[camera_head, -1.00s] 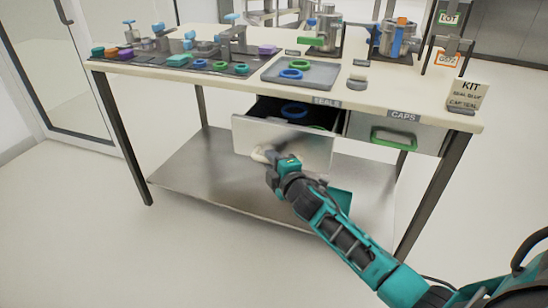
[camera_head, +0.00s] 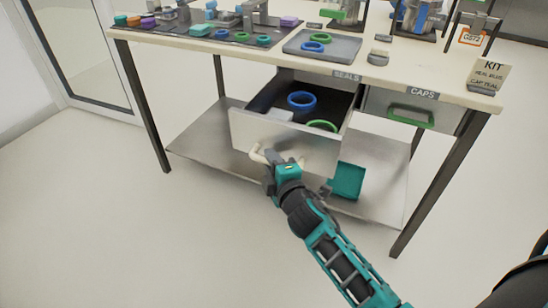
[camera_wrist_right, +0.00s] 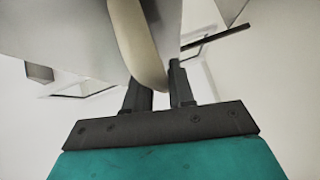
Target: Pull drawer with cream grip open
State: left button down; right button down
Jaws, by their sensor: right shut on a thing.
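The drawer (camera_head: 300,146) under the SEALS label stands pulled out from the table, its inside showing. My right gripper (camera_head: 268,160) is shut on the grip. In the right wrist view the cream grip (camera_wrist_right: 137,45) passes between the two dark fingers (camera_wrist_right: 160,88). My left gripper is not in view.
A closed drawer with a green grip (camera_head: 411,115) sits to the right under the CAPS label. The tabletop holds a grey tray (camera_head: 335,47), several rings, fixtures and a KIT card (camera_head: 489,75). The floor in front is clear.

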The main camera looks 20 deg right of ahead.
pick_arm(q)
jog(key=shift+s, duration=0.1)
pick_arm(e)
jog(key=c, duration=1.1)
grip_release()
jog(key=shift+s, duration=0.1)
pick_arm(q)
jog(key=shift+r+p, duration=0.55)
jog(key=shift+p, duration=0.1)
pick_arm(e)
jog(key=s, duration=0.4)
jog(key=s+r, duration=0.1)
jog(key=s, duration=0.7)
jog(key=shift+s+a+r, duration=0.3)
jog(key=shift+a+r, duration=0.1)
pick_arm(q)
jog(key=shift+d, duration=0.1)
